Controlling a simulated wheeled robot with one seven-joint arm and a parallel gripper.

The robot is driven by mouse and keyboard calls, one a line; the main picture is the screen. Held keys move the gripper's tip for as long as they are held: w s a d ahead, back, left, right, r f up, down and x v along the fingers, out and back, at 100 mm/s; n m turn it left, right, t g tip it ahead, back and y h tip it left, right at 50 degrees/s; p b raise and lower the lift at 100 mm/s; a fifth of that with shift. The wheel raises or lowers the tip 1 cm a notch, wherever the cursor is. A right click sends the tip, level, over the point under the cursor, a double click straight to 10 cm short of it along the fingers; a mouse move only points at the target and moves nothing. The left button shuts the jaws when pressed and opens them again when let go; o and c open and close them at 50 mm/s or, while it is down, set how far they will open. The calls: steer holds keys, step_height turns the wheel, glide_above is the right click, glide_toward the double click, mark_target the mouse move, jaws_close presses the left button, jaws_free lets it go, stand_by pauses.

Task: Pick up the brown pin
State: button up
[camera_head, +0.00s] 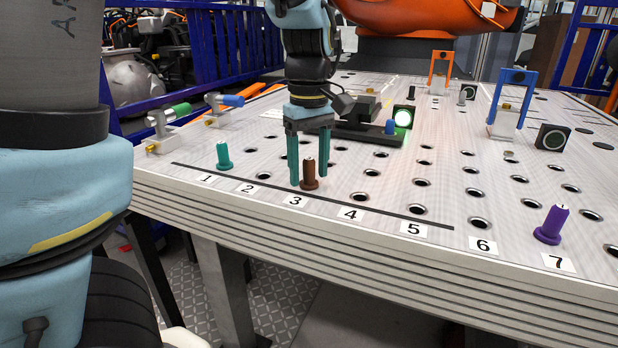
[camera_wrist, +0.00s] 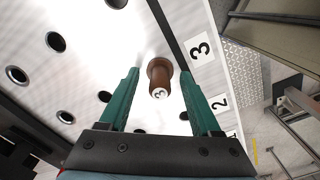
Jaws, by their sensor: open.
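The brown pin (camera_head: 310,174) stands upright in the table near the label 3, behind the black line. My gripper (camera_head: 308,178) points down with its two green fingers apart, one on each side of the pin in the head view. In the wrist view, the brown pin (camera_wrist: 160,78) shows its white top marked 3. It lies between and slightly beyond the fingertips of my gripper (camera_wrist: 162,80), with visible gaps on both sides. I cannot tell how deep the fingers reach along the pin.
A green pin (camera_head: 223,156) stands at left near label 1, and a purple pin (camera_head: 551,225) at right near label 7. A dark fixture with a lit green button (camera_head: 403,118) is behind my gripper. Empty holes lie to the right.

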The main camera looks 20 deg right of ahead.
jaws_close()
stand_by(0.5)
